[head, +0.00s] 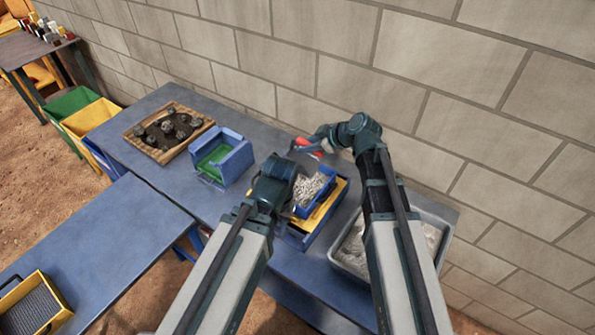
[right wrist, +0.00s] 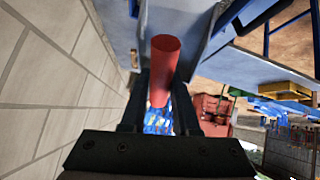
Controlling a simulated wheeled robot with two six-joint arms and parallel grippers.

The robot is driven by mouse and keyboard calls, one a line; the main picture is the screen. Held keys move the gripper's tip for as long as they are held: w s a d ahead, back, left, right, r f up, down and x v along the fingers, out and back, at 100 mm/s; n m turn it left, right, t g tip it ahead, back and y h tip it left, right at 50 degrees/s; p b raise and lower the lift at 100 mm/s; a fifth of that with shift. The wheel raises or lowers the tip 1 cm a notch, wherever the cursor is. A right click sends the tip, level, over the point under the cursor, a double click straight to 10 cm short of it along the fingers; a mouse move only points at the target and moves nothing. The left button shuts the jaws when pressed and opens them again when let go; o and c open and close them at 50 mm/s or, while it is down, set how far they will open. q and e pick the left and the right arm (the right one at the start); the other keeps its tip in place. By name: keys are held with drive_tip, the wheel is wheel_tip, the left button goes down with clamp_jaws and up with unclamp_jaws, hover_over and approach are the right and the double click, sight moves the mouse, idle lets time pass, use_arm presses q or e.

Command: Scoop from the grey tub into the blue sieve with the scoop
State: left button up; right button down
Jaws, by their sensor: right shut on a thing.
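The blue sieve (head: 322,197) sits on a yellow and blue unit and holds a pile of pale grey pieces. The grey tub (head: 447,238) stands at the table's right end with pale grey material inside, partly hidden by my right arm. My right gripper (head: 318,139) is shut on the scoop's red handle (head: 308,146), above and behind the sieve, near the wall. The handle also shows between the fingers in the right wrist view (right wrist: 165,72); the scoop's bowl is not clear. My left gripper (head: 277,180) is beside the sieve's left edge; its fingers are hidden.
A blue bin with a green inside (head: 222,158) and a wooden tray of dark rocks (head: 165,131) stand left on the blue table (head: 150,105). The block wall (head: 420,90) is close behind. A lower-left table (head: 100,235) carries a yellow-framed screen (head: 32,308).

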drive_tip(key=shift+w+r+g+h+p, duration=0.1)
drive_tip(key=shift+r+g+h+p, duration=1.15)
drive_tip(key=shift+p, duration=1.95)
drive_tip(key=shift+r+n+t+h+p, duration=0.25)
drive_tip(key=shift+n+h+p, duration=0.1)
drive_tip(key=shift+h, duration=0.4)
drive_tip(key=shift+f, duration=0.1)
drive_tip(key=shift+f, duration=0.1)
